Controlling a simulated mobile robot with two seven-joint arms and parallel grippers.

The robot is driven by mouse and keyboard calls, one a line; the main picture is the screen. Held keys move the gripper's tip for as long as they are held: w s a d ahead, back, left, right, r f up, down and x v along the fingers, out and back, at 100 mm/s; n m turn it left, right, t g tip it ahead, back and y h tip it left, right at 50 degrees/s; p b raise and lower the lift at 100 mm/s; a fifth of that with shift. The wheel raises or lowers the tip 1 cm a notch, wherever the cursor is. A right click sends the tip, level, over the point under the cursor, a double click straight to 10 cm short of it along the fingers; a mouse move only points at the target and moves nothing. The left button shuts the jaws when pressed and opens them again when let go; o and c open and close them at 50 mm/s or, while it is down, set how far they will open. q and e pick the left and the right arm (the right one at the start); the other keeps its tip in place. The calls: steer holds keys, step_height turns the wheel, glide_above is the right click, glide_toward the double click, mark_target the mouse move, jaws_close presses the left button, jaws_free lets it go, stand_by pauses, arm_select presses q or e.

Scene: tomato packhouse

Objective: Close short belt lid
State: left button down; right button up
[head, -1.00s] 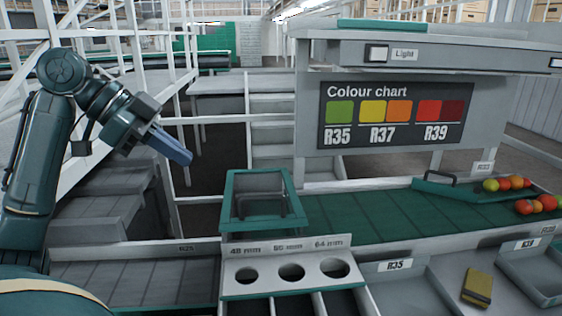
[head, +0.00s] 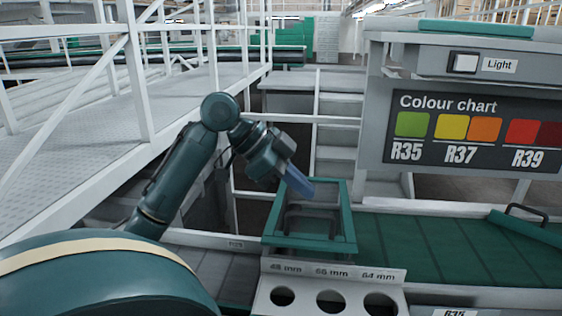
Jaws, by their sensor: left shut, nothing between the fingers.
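A teal-framed, box-like piece (head: 348,222) stands at the left end of the green belt (head: 425,245). Its inside looks grey, with a dark bar across it. I cannot tell for sure whether this frame is the short belt lid, or how far any lid stands open. My left gripper (head: 302,187) comes in from the left, its blue fingers shut and empty. The fingertips overlap the frame's far side in the picture; I cannot tell whether they touch it. My right gripper is not in view.
A sizing plate (head: 333,270) with round holes is in front of the frame. A colour chart (head: 475,130) and a light switch (head: 465,63) are at the right. A black handle (head: 527,210) rises from a green panel on the belt. White railings (head: 140,75) fill the left.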

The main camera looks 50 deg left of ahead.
mark_target(299, 213)
arm_select(q)
steer(key=shift+w+a+f, duration=0.1)
steer(key=shift+a+f, duration=0.05)
steer(key=shift+f, duration=0.75)
steer(key=shift+a+f, duration=0.1)
steer(key=shift+f, duration=0.8)
